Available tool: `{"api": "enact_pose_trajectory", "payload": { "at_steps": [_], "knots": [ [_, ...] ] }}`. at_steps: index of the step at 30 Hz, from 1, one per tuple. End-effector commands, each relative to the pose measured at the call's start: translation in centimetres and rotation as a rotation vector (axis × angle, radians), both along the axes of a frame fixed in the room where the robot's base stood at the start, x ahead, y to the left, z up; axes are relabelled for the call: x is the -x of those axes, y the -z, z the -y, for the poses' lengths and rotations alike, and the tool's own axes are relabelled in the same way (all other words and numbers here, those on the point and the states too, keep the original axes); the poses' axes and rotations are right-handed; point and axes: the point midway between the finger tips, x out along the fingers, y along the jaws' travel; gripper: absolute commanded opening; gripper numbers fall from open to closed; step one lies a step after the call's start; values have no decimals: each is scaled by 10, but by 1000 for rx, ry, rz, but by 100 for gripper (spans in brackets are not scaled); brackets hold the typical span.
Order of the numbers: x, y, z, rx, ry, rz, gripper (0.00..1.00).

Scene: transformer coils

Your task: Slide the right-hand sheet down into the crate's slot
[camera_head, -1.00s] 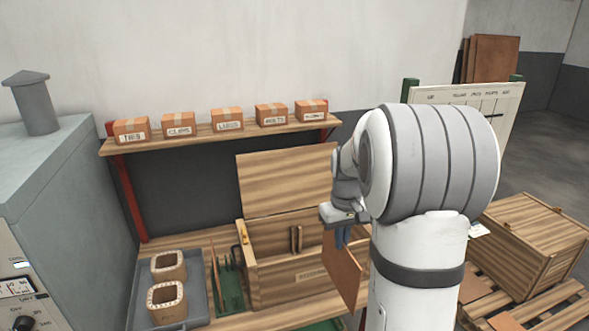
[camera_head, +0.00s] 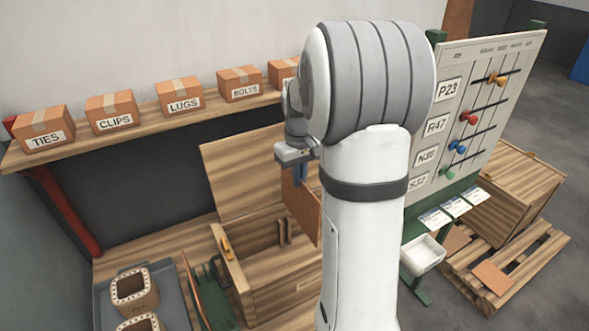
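My gripper (camera_head: 299,172), with blue fingers, is shut on the top of a brown sheet (camera_head: 304,208). The sheet hangs upright, close to my arm, in front of the right part of the open wooden crate (camera_head: 270,292). I cannot tell its exact height above the crate. The crate's lid (camera_head: 240,165) stands open at the back. Narrow upright wooden strips (camera_head: 285,232) show inside the crate; the slot itself is not clear. My arm hides the crate's right end. Another brown sheet (camera_head: 194,291) leans in a green rack (camera_head: 217,292) left of the crate.
A shelf (camera_head: 150,122) with labelled cartons runs behind the bench. A grey tray (camera_head: 172,290) with hollow coils (camera_head: 134,289) is at left. A pegboard (camera_head: 475,105), a white bin (camera_head: 422,255) and a closed crate (camera_head: 512,195) on a pallet are at right.

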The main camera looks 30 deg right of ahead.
Motion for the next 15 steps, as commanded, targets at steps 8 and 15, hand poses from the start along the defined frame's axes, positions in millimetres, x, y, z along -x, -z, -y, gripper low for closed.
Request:
{"api": "enact_pose_trajectory", "payload": {
  "at_steps": [8, 15],
  "knots": [
    [0, 18, -1, -1, -1, -2, 0],
    [1, 36, 1, 0, 3, 0, 0]
  ]
}}
